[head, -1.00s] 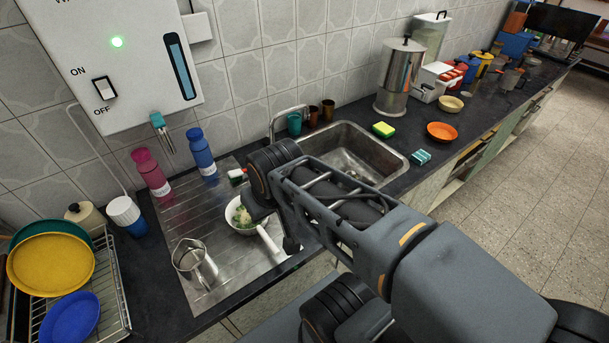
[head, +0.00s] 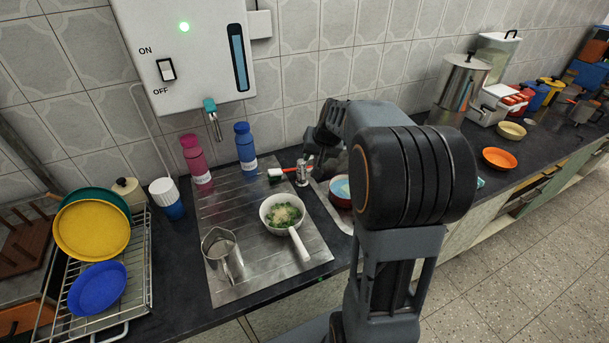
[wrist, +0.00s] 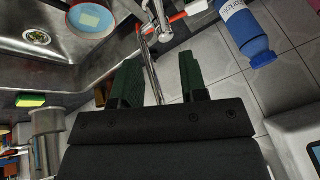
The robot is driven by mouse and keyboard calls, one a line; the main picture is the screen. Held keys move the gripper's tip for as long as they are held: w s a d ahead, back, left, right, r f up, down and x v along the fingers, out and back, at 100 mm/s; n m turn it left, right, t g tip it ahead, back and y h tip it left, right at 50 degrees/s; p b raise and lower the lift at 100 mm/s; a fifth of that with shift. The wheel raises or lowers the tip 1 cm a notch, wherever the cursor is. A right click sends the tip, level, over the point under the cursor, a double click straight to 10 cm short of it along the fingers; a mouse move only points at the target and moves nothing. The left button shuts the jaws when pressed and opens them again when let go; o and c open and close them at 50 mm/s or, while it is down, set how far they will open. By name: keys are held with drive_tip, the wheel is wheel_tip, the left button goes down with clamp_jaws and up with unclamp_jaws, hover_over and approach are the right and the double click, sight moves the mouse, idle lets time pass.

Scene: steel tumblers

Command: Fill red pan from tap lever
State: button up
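A round red-rimmed pan (head: 341,203) with a pale blue patch inside sits in the sink, partly hidden by my arm; it also shows in the wrist view (wrist: 91,20). I cannot tell whether the patch is water. The chrome tap (head: 302,174) stands at the sink's left end, and also shows in the wrist view (wrist: 167,31). My gripper (head: 318,139) is near the tap. In the wrist view its two dark green fingers (wrist: 161,75) are apart, with a thin chrome tube seen between them and nothing visibly held.
A white pan (head: 299,245) with green food and a metal jug (head: 222,258) stand on the drainboard. Blue (head: 246,148) and pink (head: 196,160) bottles stand near the wall. A dish rack (head: 138,262) is at left.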

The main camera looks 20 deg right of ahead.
sight(304, 175)
drive_tip(key=x, duration=1.3)
drive_tip(key=shift+s+f+p, duration=0.1)
drive_tip(key=shift+s+p, duration=0.1)
drive_tip(key=shift+p, duration=0.15)
drive_tip(key=shift+c, duration=0.3)
clamp_jaws()
